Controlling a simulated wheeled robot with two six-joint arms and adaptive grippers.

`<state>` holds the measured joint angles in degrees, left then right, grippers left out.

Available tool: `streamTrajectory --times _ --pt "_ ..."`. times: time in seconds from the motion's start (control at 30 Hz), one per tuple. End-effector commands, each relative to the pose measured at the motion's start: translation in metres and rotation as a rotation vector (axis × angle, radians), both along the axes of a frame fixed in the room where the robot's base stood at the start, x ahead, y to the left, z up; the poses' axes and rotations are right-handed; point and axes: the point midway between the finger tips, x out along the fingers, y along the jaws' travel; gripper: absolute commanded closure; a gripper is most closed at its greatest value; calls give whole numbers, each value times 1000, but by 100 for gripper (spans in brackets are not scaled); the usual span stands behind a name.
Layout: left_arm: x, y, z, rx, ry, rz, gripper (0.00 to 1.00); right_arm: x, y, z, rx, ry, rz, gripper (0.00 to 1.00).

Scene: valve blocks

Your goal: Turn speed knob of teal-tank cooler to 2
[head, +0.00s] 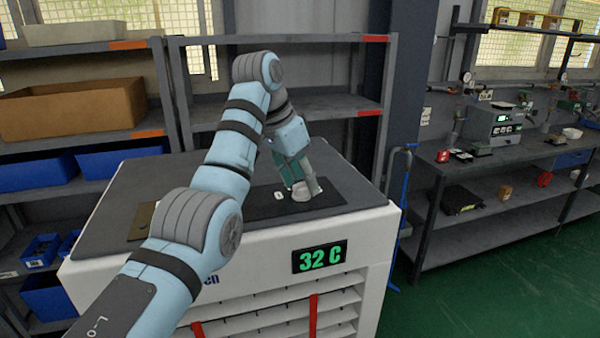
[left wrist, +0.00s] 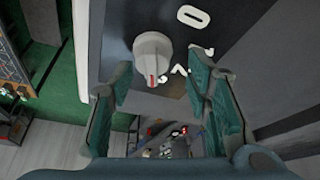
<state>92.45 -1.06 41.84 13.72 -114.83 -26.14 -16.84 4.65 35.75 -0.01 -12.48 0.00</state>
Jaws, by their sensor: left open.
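The cooler (head: 355,226) is a white cabinet with a dark grey top and a green "32 C" display (head: 320,257). Its speed knob (head: 301,192) stands on a black panel (head: 335,199) on the top. In the left wrist view the knob (left wrist: 153,58) is pale grey, with a red mark pointing down the picture. A white "0" (left wrist: 193,17) shows beside it; other markings are partly hidden. My left gripper (head: 305,178) is just over the knob. Its teal fingers (left wrist: 158,82) are open, one on each side of the knob; contact cannot be told. No teal tank is visible.
Shelves with a cardboard box (head: 72,108) and blue bins (head: 48,175) stand at the left and behind. A workbench (head: 500,155) with instruments is at the right.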

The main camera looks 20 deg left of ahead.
Motion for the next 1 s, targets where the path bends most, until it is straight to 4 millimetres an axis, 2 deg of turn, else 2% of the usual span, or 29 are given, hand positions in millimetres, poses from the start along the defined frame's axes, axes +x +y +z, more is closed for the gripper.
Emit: streamTrajectory --times 0.13,0.4,0.73,1.0 --pt "0 0 -1 0 -1 -1 56 0 0 -1 0 0 0 100" --pt "0 -1 -1 -1 -1 -2 99 -11 0 -2 -1 19 0 100" --pt "0 -1 -2 0 -1 17 100 -8 0 -5 1 14 -1 100" --pt "0 -2 -4 1 -2 138 100 -7 1 -19 1 12 -1 100"
